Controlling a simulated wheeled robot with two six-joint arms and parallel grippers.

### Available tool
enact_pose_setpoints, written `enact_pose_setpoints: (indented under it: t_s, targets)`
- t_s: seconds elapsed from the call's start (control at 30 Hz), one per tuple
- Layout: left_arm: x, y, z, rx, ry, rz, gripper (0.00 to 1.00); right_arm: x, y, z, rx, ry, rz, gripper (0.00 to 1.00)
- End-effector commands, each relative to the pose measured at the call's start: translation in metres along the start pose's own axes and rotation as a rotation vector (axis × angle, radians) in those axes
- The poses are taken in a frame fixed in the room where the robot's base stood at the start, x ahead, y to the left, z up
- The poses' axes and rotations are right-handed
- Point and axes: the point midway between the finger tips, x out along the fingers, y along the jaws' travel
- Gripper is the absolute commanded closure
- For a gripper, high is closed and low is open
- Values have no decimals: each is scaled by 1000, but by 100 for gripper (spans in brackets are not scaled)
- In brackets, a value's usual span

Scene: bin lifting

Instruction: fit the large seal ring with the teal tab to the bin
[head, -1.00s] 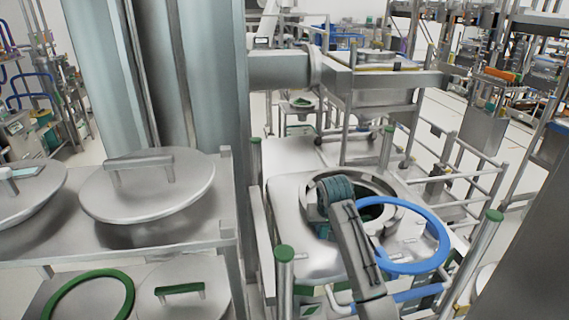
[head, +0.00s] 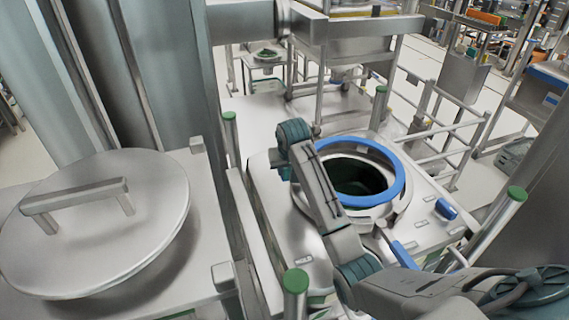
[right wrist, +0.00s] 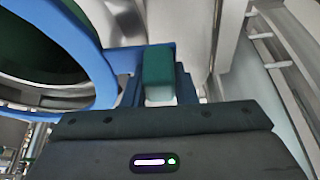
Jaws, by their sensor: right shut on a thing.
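The large seal ring (head: 400,183) is blue and lies over the round opening of the steel bin (head: 275,215) in the head view. Its left part is hidden behind my right arm. I cannot tell whether it touches the bin's rim all round. In the right wrist view the ring (right wrist: 88,42) curves in from the upper left, with the dark green inside of the bin showing through it. Its teal tab (right wrist: 158,65) stands at my right gripper (right wrist: 160,92), which is shut on the ring at the tab. My left gripper is out of view.
A large steel lid (head: 100,225) with a bar handle lies on the bench at the left. Green-capped posts (head: 295,283) stand around the bin. A blue part (head: 446,209) sits on the bin top at the right. Steel railings (head: 440,140) run behind.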

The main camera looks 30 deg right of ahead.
Motion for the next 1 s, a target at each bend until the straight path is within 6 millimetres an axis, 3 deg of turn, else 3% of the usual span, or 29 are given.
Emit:
enact_pose_setpoints:
  t_s: [0.7, 1.0]
  targets:
    - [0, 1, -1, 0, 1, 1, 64, 51, 0, 21, 0, 0, 1, 100]
    - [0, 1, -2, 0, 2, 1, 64, 47, 0, 19, 0, 1, 0, 100]
